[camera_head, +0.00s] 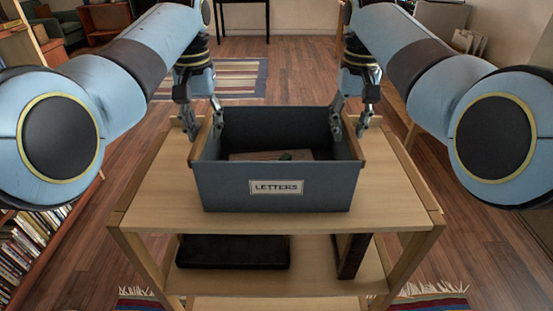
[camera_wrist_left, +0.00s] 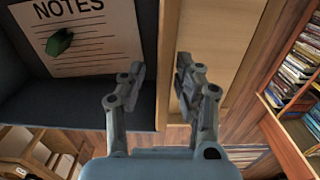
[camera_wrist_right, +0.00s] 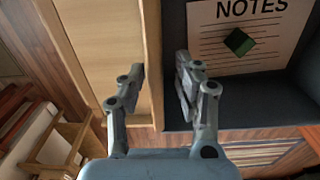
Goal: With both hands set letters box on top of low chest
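The letters box (camera_head: 276,188) is a dark grey open box with wooden side rims and a "LETTERS" label, standing upright on a light wooden cart (camera_head: 386,205). My left gripper (camera_head: 204,127) is open, with one finger on each side of the box's left rim; the rim (camera_wrist_left: 168,70) shows between the parted fingers. My right gripper (camera_head: 348,128) is open around the right rim (camera_wrist_right: 153,70) in the same way. Gaps show between fingers and rims. A "NOTES" sheet (camera_wrist_left: 85,40) and a small green object (camera_wrist_left: 59,42) lie inside the box. I cannot identify the low chest for sure.
The cart's lower shelf bears a dark flat object (camera_head: 233,252) and a dark upright one (camera_head: 351,256). A bookshelf (camera_head: 25,245) stands at the left. A striped rug (camera_head: 235,78) lies beyond the cart, with open wooden floor around it.

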